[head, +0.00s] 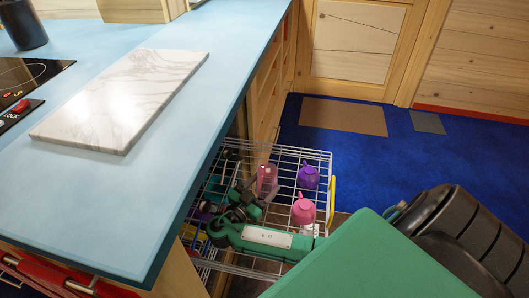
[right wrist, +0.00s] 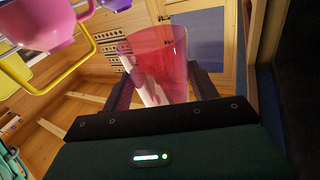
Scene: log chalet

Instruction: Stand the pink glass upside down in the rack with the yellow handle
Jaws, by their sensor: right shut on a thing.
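The pink glass (head: 267,178) is clear and tapered, and shows at the wire rack beneath the counter. In the right wrist view the pink glass (right wrist: 157,62) stands between the two dark fingers of my right gripper (right wrist: 160,88), which is shut on it. My right gripper (head: 245,202) reaches in from the right over the rack. The wire rack (head: 290,152) has a yellow handle (head: 332,196) at its right end, and the handle (right wrist: 85,75) also shows in the right wrist view. I cannot tell whether the glass touches the wires. My left gripper is out of view.
A purple cup (head: 308,177) and an opaque pink cup (head: 303,209) stand in the rack close to the glass. Dark items at the rack's left are partly hidden. The blue counter (head: 195,120) overhangs the left side, with a marble board (head: 125,100) on it. Blue floor lies beyond.

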